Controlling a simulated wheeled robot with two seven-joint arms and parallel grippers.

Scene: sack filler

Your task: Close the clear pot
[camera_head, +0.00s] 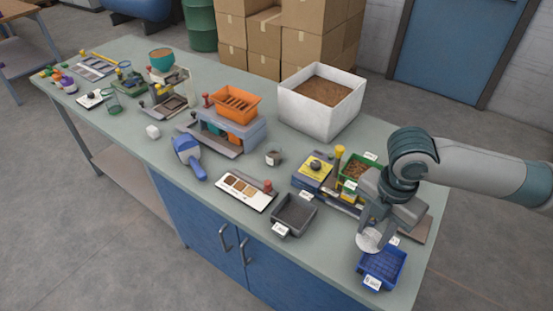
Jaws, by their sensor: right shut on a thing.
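My right gripper (374,232) comes in from the right and is shut on a pale, round, flat disc (369,240) that looks like a lid. It holds the disc tilted at the back edge of a blue tray (383,266); I cannot tell whether the two touch. A small, pale, open-topped pot (272,158) with dark contents stands upright near the middle of the bench, well left of my right gripper. It may be the clear pot. A see-through greenish vessel (112,103) stands at the far left. My left gripper is not in view.
A grey tray (295,214), a card of samples (246,190) and a green tray (360,166) lie around the right part of the bench. A large white box (319,112) of brown material stands behind. A blue scoop (188,155) lies left. The front bench edge is mostly clear.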

